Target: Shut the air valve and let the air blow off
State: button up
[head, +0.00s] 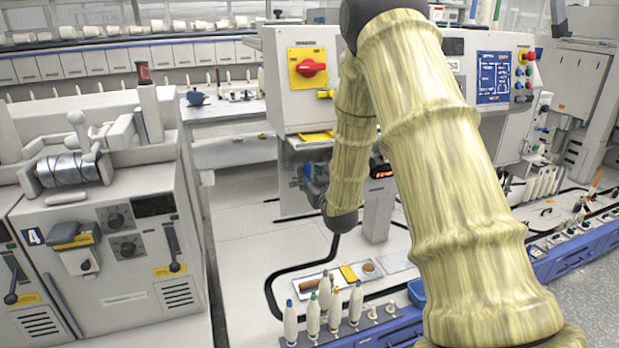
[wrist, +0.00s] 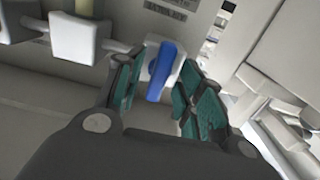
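In the wrist view, the air valve is a small white body (wrist: 176,69) with a blue lever (wrist: 161,68), at the end of a short white pipe. The lever lies across the pipe's line in the picture, its lower end tilted left. My gripper (wrist: 160,95) is open, with one teal-padded finger on each side of the lever. Gaps show between lever and pads; I cannot tell if either touches. In the head view, my gripper (head: 311,186) is beside the white machine cabinet, partly covered by my arm.
In the wrist view, a white block (wrist: 80,36) with a pale yellow cylinder joins the pipe left of the valve. In the head view, a red switch (head: 311,68) sits on a yellow plate above my gripper. Bobbins (head: 312,316) stand along the front rail.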

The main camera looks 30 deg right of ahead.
jog(key=v, duration=1.1)
jog(key=shift+s+a+f, duration=0.1)
jog(key=shift+a, duration=0.05)
jog(key=s+a+f+g+y+p, duration=0.1)
jog(key=s+a+f+g, duration=0.25)
jog(key=f, duration=0.45)
jog(key=s+a+f+n+g+y+p, duration=0.1)
jog(key=s+a+f+g+p, duration=0.1)
jog(key=s+a+f, duration=0.45)
jog(key=s+a+f+g+p, duration=0.1)
jog(key=s+a+f+g, duration=0.15)
jog(key=f, duration=0.65)
jog(key=s+a+f+g+p, duration=0.1)
jog(key=s+a+f+g, duration=0.2)
jog(key=s, duration=0.6)
jog(key=s+a+f+g+y+p, duration=0.1)
jog(key=s+a+f+g, duration=0.2)
jog(key=s, duration=0.6)
jog(key=s+a+f+n+g+y+p, duration=0.1)
jog(key=s+a+f+g+p, duration=0.1)
jog(key=s+a+f, duration=0.5)
jog(key=s+g, duration=0.1)
jog(key=s, duration=0.2)
jog(key=shift+g, duration=0.3)
